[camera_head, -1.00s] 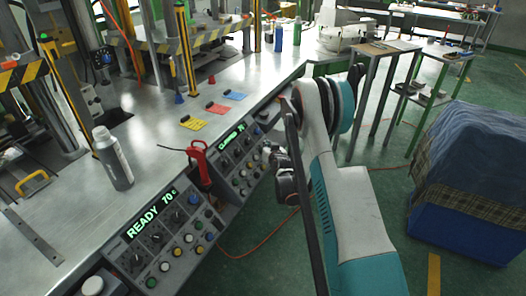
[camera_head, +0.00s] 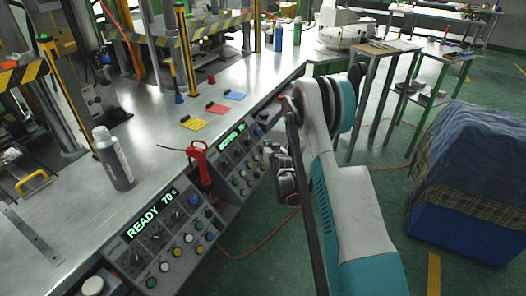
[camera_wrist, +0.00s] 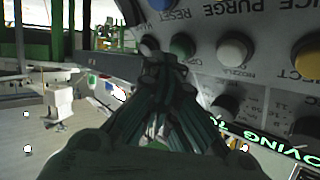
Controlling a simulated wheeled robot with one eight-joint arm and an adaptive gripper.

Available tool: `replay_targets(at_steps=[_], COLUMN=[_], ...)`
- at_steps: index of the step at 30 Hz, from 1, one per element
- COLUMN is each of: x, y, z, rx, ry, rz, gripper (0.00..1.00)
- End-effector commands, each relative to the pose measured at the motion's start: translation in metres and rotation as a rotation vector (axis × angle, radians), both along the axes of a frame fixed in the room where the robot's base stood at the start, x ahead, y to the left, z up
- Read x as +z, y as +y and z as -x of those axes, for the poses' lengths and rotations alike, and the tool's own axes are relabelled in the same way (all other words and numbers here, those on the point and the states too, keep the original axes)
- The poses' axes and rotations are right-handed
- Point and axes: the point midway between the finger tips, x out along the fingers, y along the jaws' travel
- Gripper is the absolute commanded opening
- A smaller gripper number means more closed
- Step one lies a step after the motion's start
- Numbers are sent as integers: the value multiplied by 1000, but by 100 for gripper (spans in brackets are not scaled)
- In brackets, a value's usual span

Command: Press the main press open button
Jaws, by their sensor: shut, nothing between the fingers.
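The far control panel (camera_head: 236,166) is on the front of the steel bench, with a lit green display and several buttons and knobs. In the wrist view my gripper (camera_wrist: 160,55) is shut and empty, its tips close to this panel's face. A green button (camera_wrist: 182,46) is just right of the tips, a white button (camera_wrist: 235,48) farther right, and a blue button (camera_wrist: 160,4) above. Whether the tips touch anything I cannot tell. No label reading main press open is legible. In the head view my arm hides the fingertips.
A nearer panel (camera_head: 168,240) reads READY 70. A red-handled tool (camera_head: 198,160) stands between the panels. A grey bottle (camera_head: 113,160) and yellow, red and blue tags lie or stand on the bench (camera_head: 150,125). A blue covered crate (camera_head: 460,230) is on the floor right.

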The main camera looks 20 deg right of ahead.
Motion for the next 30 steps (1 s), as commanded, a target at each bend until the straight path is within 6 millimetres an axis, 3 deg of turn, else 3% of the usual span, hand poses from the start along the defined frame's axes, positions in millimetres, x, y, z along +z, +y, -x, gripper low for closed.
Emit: replay_targets(at_steps=[16,30], x=[8,34], y=[-5,-24], z=[7,31], rx=[-1,-1], ry=[0,0], rz=[0,1], gripper=[0,0])
